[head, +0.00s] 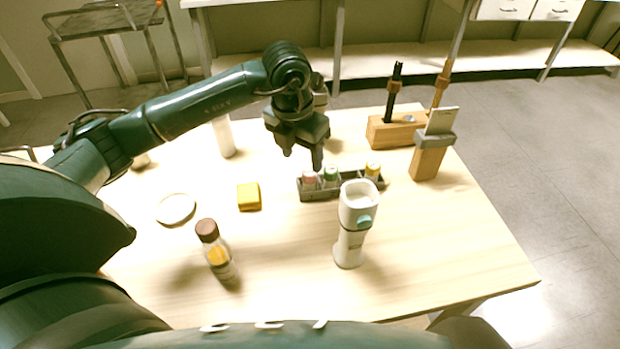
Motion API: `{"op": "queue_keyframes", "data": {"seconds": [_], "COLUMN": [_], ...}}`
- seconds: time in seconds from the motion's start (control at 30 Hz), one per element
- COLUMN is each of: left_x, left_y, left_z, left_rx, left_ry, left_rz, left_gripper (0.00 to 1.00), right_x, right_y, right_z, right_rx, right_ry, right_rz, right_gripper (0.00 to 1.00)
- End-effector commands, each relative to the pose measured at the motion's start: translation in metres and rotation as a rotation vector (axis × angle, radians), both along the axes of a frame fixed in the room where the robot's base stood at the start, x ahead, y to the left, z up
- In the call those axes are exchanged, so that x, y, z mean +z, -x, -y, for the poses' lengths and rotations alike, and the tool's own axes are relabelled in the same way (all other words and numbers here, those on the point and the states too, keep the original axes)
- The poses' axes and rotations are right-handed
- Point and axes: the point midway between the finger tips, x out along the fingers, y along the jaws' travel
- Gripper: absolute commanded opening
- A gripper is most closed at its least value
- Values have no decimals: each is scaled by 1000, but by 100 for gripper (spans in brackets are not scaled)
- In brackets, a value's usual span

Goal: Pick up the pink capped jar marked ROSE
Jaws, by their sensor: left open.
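A jar with a pink cap (309,177) stands at the left end of a dark grey rack (318,194); its label is too small to read. A green-capped jar (331,173) stands right beside it. A yellow-capped jar (373,168) is at the rack's right end. My left gripper (302,160) is open, pointing down above and slightly behind the pink-capped jar, with nothing seen between its fingers. Part of the rack is hidden behind the white device. My right gripper is not in view.
A white device (351,235) with a teal button stands in front of the rack. A brown-capped bottle (216,250), a yellow block (249,197) and a white dish (175,209) are to the left. Wooden holders (429,160) stand at the right. The table's front right is clear.

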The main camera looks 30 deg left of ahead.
Motion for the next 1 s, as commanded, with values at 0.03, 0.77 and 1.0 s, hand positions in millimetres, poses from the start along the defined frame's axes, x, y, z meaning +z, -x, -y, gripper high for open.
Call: {"op": "queue_keyframes", "data": {"seconds": [0.03, 0.77, 1.0], "left_x": [-5, -61, -60], "left_y": [0, -18, -18], "left_z": [0, 7, 7], "left_rx": [1, -1, -1], "left_ry": [1, 0, 0], "left_rz": [-2, 1, 1], "left_gripper": [56, 56, 40], "right_x": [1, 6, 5], "right_y": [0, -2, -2], "right_z": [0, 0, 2], "right_rx": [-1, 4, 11], "right_ry": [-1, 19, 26], "right_rz": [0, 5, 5], "right_gripper": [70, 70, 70]}}
